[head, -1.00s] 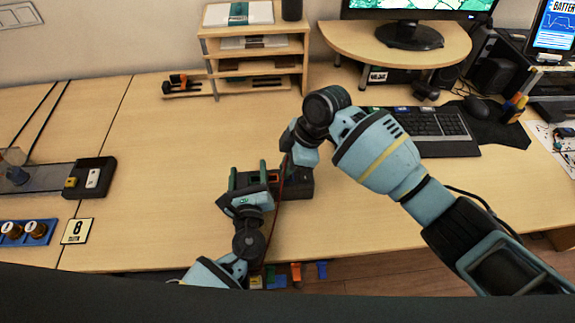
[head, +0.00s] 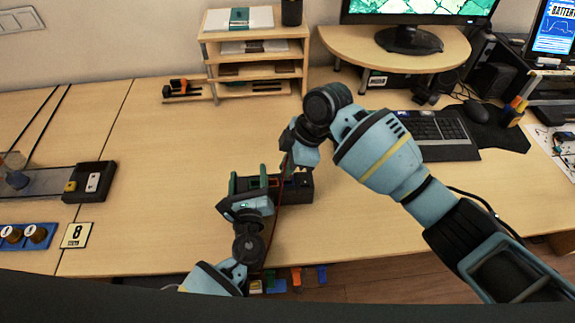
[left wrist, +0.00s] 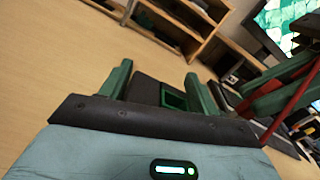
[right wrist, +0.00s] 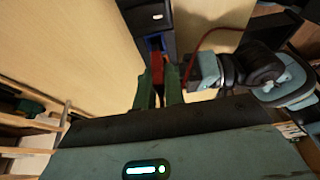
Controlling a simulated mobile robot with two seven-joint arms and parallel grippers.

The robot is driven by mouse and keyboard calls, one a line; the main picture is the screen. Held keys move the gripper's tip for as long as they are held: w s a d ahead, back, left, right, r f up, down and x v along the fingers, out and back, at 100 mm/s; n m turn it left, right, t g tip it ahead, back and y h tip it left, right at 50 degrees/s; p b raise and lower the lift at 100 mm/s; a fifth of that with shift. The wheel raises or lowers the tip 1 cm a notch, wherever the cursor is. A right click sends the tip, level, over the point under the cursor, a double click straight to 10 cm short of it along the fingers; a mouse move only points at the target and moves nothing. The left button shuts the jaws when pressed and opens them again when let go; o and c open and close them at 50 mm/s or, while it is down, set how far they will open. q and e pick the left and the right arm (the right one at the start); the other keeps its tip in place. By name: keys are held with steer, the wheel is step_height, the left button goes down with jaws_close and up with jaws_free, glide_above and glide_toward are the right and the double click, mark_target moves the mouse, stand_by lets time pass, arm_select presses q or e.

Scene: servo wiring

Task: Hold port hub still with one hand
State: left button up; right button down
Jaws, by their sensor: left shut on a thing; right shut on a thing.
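The port hub (head: 300,188) is a dark box on the desk in the middle of the head view. My left gripper (head: 250,184) has its green fingers shut on the hub's left end. In the left wrist view the dark hub (left wrist: 146,88), with a green-edged port, sits between both fingers. My right gripper (head: 290,166) is above the hub's right part, pointing down. In the right wrist view it is shut on a red plug (right wrist: 158,68), close to the hub (right wrist: 148,18). Whether the plug is seated in a port is hidden.
A red cable (head: 281,195) hangs beside the hub. Several coloured pieces (head: 296,277) show below the desk's front edge. A keyboard (head: 430,135) lies right, a wooden shelf (head: 255,50) stands behind, and a black box (head: 92,181) sits left. Desk left of the hub is clear.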

arm_select(q)
steer(key=shift+s+f, duration=0.1)
steer(key=shift+f, duration=0.2)
arm_select(e)
steer(key=shift+r, duration=0.35)
steer(key=shift+r, duration=1.8)
arm_select(q)
steer(key=o, duration=1)
steer(key=shift+o, duration=0.8)
steer(key=shift+r, duration=0.1)
steer(key=shift+r, duration=0.1)
steer(key=s, duration=0.4)
steer(key=s+d, duration=0.1)
steer(key=s, duration=0.6)
steer(key=shift+s+d, duration=0.35)
steer(key=shift+s, duration=0.05)
